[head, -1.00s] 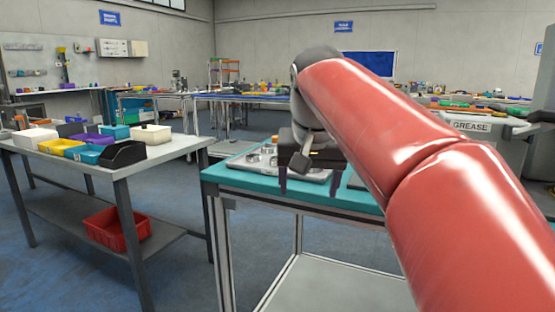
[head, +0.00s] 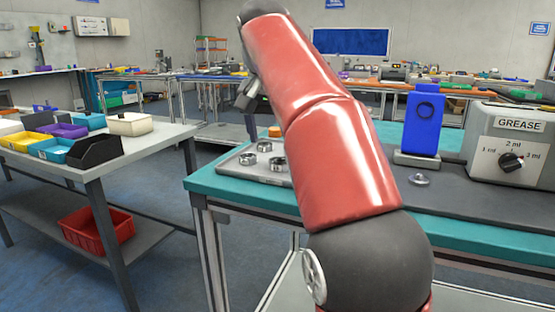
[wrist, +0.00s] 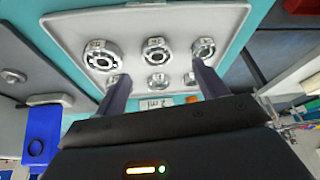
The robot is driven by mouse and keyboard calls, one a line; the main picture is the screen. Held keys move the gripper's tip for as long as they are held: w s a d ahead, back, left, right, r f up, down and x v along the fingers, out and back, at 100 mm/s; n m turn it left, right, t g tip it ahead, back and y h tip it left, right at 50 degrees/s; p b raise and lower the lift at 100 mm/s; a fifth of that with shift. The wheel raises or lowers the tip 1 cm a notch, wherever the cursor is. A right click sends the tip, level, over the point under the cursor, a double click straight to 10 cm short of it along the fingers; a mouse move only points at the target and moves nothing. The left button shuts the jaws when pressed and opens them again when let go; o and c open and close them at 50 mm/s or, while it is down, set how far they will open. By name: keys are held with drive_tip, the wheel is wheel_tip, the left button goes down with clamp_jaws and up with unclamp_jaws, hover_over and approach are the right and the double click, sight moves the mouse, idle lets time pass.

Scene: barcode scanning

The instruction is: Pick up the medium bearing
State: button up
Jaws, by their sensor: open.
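A light grey tray (wrist: 70,30) holds several metal bearings in two rows; it also shows in the head view (head: 232,168). In the wrist view's upper row, the left bearing (wrist: 100,56) looks largest, the middle bearing (wrist: 156,52) looks mid-sized, and the right bearing (wrist: 203,49) looks smallest. The lower row is partly hidden by my fingers. My gripper (wrist: 160,70) is open and empty, with its fingers spread either side of the middle column, apart from the middle bearing. In the head view my arm hides most of the gripper.
A blue container (head: 424,122) stands on a grey base right of my arm, beside a grease dispenser (head: 515,150). A small metal part (head: 419,179) lies before it. A side table with coloured bins (head: 60,150) stands left, a red crate (head: 95,228) on its shelf.

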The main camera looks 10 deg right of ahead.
sight(281, 164)
drive_tip(key=shift+d+x, duration=0.15)
drive_tip(key=shift+x, duration=1.4)
drive_tip(key=shift+d+x, duration=0.1)
drive_tip(key=shift+x, duration=1.5)
drive_tip(key=c, duration=1.2)
